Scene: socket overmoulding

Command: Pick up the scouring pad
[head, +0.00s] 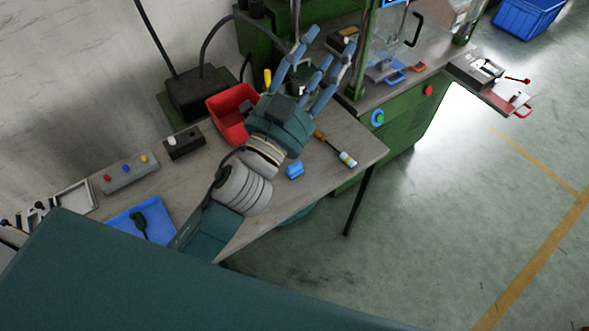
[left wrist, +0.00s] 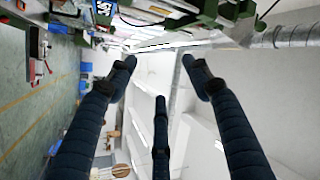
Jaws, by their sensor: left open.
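A small blue block, which looks like the scouring pad (head: 295,170), lies near the front edge of the grey workbench in the head view. My left gripper (head: 318,62) is open and empty, its blue fingers spread and pointing away toward the green machine. Its palm and wrist are just up and left of the pad, with the fingers extending well beyond it. In the left wrist view the spread dark fingers (left wrist: 160,78) have nothing between them, and the pad does not show. My right gripper is not in view.
A red bin (head: 229,128) stands behind my left wrist. A yellow-handled tool (head: 336,149) lies right of the pad. A blue tray (head: 128,222) with a dark-handled tool and a button box (head: 130,173) are at left. The green machine (head: 402,120) adjoins the bench.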

